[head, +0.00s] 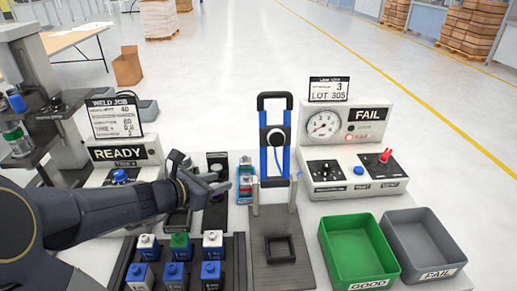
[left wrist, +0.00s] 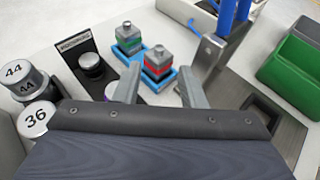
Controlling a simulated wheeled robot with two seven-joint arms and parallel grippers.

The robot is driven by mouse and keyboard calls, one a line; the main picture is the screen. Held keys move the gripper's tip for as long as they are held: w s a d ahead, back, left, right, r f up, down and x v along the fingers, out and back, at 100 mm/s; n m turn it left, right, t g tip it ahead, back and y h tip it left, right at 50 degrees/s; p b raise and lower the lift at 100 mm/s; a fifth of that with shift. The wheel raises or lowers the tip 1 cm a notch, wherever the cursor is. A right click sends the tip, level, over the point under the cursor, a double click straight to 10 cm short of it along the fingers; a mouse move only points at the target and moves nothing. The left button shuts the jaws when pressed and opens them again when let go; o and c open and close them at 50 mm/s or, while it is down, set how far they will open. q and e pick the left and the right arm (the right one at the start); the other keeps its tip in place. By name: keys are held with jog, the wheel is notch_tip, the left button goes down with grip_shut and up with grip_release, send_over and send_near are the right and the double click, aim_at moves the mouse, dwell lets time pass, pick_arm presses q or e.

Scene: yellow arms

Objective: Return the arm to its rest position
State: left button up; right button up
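My left arm (head: 110,210) reaches in from the left in the head view, dark and stretched over the bench. Its gripper (head: 219,184) points right, above the bench between the READY station and the blue-framed press. In the left wrist view the two grey fingers (left wrist: 160,85) stand apart with nothing visible held between them. Beyond them are a red-banded block (left wrist: 158,62) and a green-banded block (left wrist: 128,38) in blue holders; the fingers look apart from both. My right gripper is not in view.
A press with blue uprights (head: 262,135) stands right of the gripper. Several white, blue and green-capped containers (head: 180,245) stand in a rack below the arm. A green GOOD bin (head: 335,225) and a grey FAIL bin (head: 425,225) are at right. A gauge station (head: 345,140) shows FAIL.

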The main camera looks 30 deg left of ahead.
pick_arm(q)
jog(key=s+d+r+m+g+h+p, duration=0.1)
jog(key=s+d+r+m+g+h, duration=0.1)
jog(key=s+d+m, duration=0.4)
jog(key=s+d+r+m+g+h+p, duration=0.1)
jog(key=s+d+m+g+h, duration=0.15)
jog(key=d+m, duration=0.65)
jog(key=s+f+m+g+y, duration=0.3)
jog(key=s+m, duration=0.6)
jog(key=m, duration=0.7)
jog(key=shift+s+a+f+y+p, duration=0.15)
jog(key=shift+s+a+y+p, duration=0.1)
jog(key=shift+s+y+p, duration=0.2)
